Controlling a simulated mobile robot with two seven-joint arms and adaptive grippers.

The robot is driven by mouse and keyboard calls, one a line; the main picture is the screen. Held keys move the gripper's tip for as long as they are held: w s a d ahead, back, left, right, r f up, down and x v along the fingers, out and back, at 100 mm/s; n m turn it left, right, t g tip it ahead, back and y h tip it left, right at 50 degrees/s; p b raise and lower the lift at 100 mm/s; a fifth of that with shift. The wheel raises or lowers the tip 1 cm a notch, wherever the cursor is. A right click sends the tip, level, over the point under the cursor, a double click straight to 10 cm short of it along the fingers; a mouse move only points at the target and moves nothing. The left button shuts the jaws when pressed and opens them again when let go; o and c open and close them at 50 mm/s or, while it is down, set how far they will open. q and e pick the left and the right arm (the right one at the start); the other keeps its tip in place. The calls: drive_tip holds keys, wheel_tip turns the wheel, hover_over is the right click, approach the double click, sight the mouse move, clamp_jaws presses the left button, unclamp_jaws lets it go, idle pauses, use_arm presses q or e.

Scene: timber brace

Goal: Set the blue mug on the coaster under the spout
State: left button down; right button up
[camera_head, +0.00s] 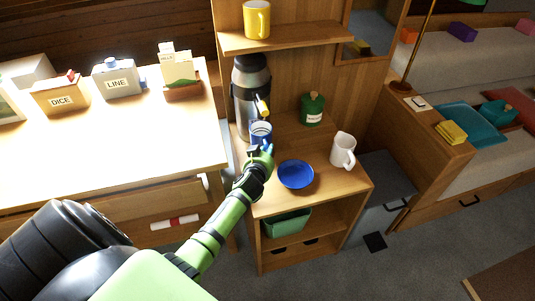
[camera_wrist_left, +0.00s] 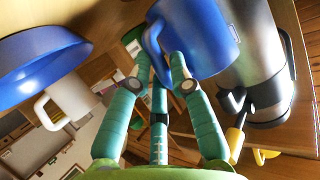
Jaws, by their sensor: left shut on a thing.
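The blue mug (camera_head: 261,129) stands upright just in front of the steel flask (camera_head: 251,85), below its yellow-tipped spout (camera_head: 262,106). My left gripper (camera_head: 265,151) is at the mug's near side. In the left wrist view its fingers (camera_wrist_left: 164,68) are shut on the handle of the blue mug (camera_wrist_left: 205,38), and the flask (camera_wrist_left: 258,62) is close beside the mug. I cannot make out the coaster; the mug and my gripper cover that spot. Whether the mug's base touches anything is unclear. My right gripper is not in view.
A blue bowl (camera_head: 296,175) and a white mug (camera_head: 343,150) stand to the right of my left gripper. A green canister (camera_head: 312,109) is behind them. A yellow mug (camera_head: 257,20) sits on the shelf (camera_head: 290,40) above. A desk (camera_head: 110,145) with boxes is at the left.

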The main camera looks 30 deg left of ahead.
use_arm(q)
wheel_tip(320, 180, down, 3)
drive_tip(key=shift+s+d+r+b, duration=0.1)
drive_tip(key=shift+r+b, duration=0.05)
drive_tip(key=shift+b, duration=0.75)
drive_tip(key=shift+a, duration=0.2)
drive_tip(key=shift+d, duration=0.1)
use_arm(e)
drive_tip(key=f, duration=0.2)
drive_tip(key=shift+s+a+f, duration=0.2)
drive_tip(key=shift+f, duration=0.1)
use_arm(q)
drive_tip(key=c, duration=1.1)
unclamp_jaws()
drive_tip(key=shift+c, duration=0.2)
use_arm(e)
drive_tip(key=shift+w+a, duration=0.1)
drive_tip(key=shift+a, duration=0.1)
